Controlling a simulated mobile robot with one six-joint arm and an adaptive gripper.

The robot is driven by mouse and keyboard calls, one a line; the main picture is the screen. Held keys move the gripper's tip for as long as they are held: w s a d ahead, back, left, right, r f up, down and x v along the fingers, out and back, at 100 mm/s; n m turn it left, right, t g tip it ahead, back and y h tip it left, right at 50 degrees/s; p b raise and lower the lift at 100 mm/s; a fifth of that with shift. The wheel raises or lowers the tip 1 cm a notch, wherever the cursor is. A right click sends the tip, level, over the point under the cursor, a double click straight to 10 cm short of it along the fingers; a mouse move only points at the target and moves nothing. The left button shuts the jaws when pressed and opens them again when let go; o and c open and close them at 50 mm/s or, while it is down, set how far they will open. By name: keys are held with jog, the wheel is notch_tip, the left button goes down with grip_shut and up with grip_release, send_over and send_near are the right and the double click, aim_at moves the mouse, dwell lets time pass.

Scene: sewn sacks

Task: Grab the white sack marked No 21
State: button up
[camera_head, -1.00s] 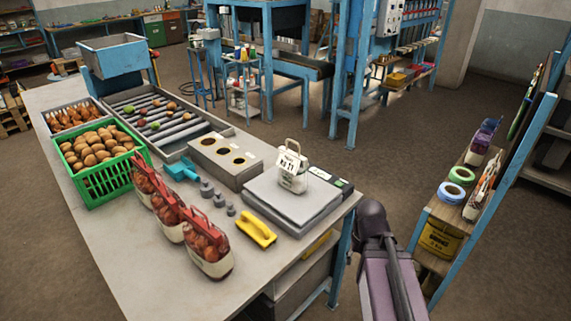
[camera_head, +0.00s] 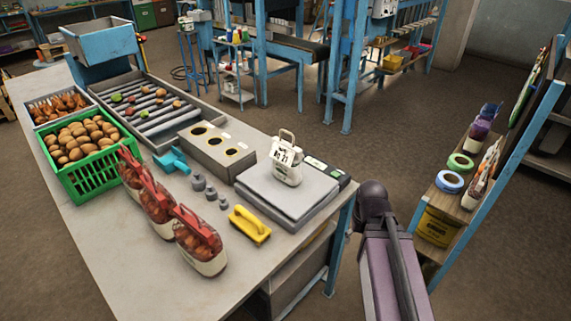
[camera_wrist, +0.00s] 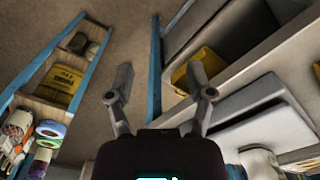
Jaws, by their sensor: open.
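The white sack (camera_head: 289,174) with a handle and a tag reading No 21 stands upright on the grey flat scale (camera_head: 262,200) near the table's right edge. In the wrist view, a white rounded shape at the lower right, probably this sack (camera_wrist: 262,162), is cut off by the frame edge beside the pale scale plate (camera_wrist: 240,108). My gripper (camera_wrist: 160,95) is open and empty, fingers spread wide, apart from the sack. In the head view my arm is right of the table; the gripper itself does not show there.
Several red-topped sacks (camera_head: 200,245), a yellow-handled tool (camera_head: 250,225) and grey weights (camera_head: 211,193) lie left of the scale. A grey box with holes (camera_head: 217,150) stands behind. A blue-framed shelf (camera_head: 460,203) is at right, with floor between it and the table.

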jog(key=w+a+r+n+t+y+p, duration=0.4)
jog(key=w+a+r+n+y+p, duration=0.25)
jog(key=w+a+r, duration=0.35)
jog(key=n+t+y+p, duration=0.3)
jog(key=n+p, duration=0.1)
jog(key=p, duration=0.1)
send_near(297, 149)
jog(key=a+r, duration=0.1)
jog(key=r, duration=0.1)
jog(key=shift+w, duration=0.25)
jog(key=shift+a+f, duration=0.1)
jog(key=shift+a, duration=0.05)
jog(key=b+x, duration=0.4)
jog(key=x, duration=0.3)
jog(key=shift+w+f, duration=0.1)
jog(key=shift+w, duration=0.1)
jog(key=shift+w+a+f, duration=0.2)
jog(key=shift+w+a, duration=0.1)
jog(key=shift+a, duration=0.15)
